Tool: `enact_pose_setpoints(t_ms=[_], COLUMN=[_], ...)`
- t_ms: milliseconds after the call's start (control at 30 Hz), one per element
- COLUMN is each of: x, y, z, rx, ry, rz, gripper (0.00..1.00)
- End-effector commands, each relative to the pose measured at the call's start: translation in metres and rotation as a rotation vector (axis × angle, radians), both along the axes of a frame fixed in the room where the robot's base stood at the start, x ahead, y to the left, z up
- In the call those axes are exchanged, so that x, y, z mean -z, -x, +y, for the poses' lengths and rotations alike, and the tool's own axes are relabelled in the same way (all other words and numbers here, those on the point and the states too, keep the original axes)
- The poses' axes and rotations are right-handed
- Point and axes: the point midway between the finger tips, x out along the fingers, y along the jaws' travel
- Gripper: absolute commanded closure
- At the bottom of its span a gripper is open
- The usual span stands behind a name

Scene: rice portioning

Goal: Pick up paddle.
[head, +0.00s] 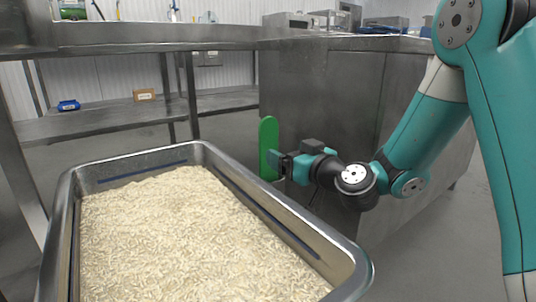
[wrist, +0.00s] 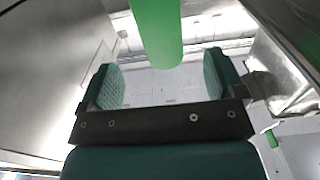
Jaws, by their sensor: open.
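The green paddle (head: 268,140) stands upright just beyond the right wall of the rice tray in the head view. My gripper (head: 276,163) is at the lower part of the paddle, coming from the right. In the wrist view a green bar, the paddle (wrist: 157,30), comes down from the top edge. The fingers are open. How the paddle is supported is hidden behind the tray and gripper.
A deep metal tray (head: 267,202) filled with rice (head: 180,240) is at the front left. A steel counter (head: 330,110) stands behind my gripper. A lower shelf (head: 105,120) at the back left holds a blue bin (head: 68,106) and a small cardboard box (head: 144,95).

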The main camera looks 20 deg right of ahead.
Motion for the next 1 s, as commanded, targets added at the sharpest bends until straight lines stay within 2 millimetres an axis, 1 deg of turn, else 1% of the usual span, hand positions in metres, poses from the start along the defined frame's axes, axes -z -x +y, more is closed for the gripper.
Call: enact_pose_setpoints(t_ms=[33,100,367,500,600,700,933,967,1000], x=[-0.006,-0.004,-0.003,-0.005,-0.003,-0.001,0.0,0.0,0.0], y=[-0.009,-0.019,-0.039,-0.059,-0.072,-0.079,-0.08,-0.08,-0.08], z=[0.004,0.007,0.014,0.022,0.026,0.027,0.027,0.027,0.027], rx=[-0.004,-0.002,-0.002,-0.003,-0.003,-0.001,0.0,0.0,0.0], ry=[0.0,0.001,-0.001,-0.001,0.0,0.0,-0.002,-0.002,-0.002], rz=[0.001,0.0,-0.001,-0.002,-0.001,0.0,0.001,0.001,0.001], gripper=[0.12,0.12,0.12,0.12,0.12,0.12,0.12,0.19,0.28])
